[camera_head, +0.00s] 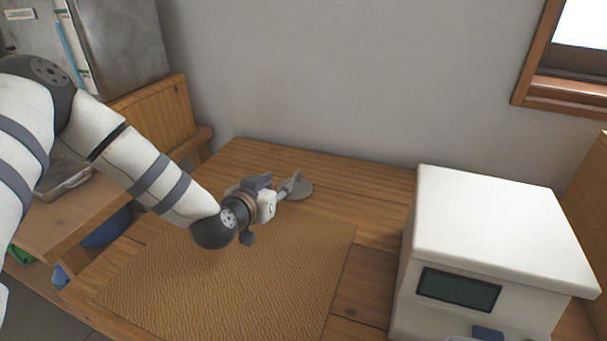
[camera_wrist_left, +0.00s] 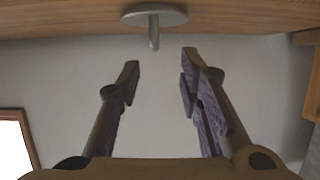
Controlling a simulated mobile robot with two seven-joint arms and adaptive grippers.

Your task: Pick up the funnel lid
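The funnel lid (camera_head: 304,189) is a grey disc lying on the wooden table near its back edge. In the left wrist view the funnel lid (camera_wrist_left: 158,14) shows its disc and a short thin stem pointing away from the table. My left gripper (camera_head: 290,184) reaches over the table and covers part of the lid in the head view. In the left wrist view my left gripper (camera_wrist_left: 160,66) is open, its two fingers spread and empty. The stem sits just beyond the fingertips, between their lines, with no contact visible. My right gripper is in neither view.
A woven mat (camera_head: 220,285) covers the table's front left. A white box with a dark screen (camera_head: 500,235) stands on the right. A wall (camera_head: 330,80) rises behind the table (camera_head: 375,190). A grey tray (camera_head: 66,184) sits on a wooden surface at left.

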